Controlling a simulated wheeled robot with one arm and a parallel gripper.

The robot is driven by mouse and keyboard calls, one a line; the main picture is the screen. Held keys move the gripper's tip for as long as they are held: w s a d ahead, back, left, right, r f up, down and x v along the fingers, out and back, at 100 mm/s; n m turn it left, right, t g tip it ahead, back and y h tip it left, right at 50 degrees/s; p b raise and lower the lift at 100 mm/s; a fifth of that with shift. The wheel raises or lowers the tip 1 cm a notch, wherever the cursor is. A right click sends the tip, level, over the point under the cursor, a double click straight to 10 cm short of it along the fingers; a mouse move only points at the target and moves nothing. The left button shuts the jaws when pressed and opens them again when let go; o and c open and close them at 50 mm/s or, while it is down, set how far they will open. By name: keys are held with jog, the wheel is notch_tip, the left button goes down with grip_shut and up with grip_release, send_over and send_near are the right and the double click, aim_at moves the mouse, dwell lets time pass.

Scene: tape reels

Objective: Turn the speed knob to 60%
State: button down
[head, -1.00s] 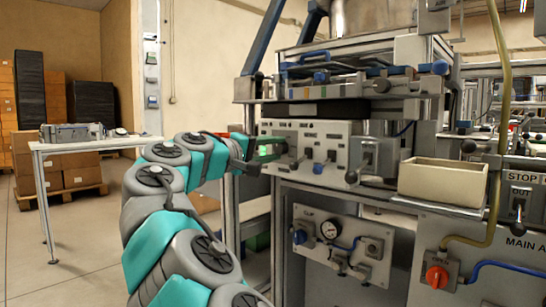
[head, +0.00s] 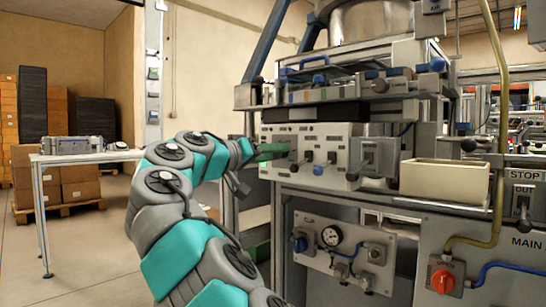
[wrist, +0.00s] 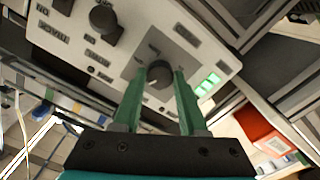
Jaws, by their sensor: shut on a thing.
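The speed knob (wrist: 160,72) is a dark round knob on a grey square plate of the light control panel (head: 330,140). In the wrist view it sits between the green fingertips of my gripper (wrist: 160,78), which are shut on it from both sides. In the head view my gripper (head: 274,152) reaches the left end of the panel from the left, and the knob is largely hidden there. A small lit green display (wrist: 207,85) is beside the knob; I cannot read its value. The knob's pointer and scale marks are too small to read.
Other dark knobs (wrist: 103,18) are on the same panel, near my gripper. A cream bin (head: 445,180) stands to the right. Below is a plate with a pressure gauge (head: 332,236). A white table (head: 85,157) is at the left, with open floor before it.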

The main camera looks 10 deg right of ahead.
dwell(0.3)
jog(key=shift+c, duration=2.2)
grip_release()
jog(key=shift+a, duration=0.15)
jog(key=v, duration=0.7)
jog(key=shift+s+a, duration=0.2)
jog(key=shift+s, duration=0.05)
jog(key=shift+d, duration=0.1)
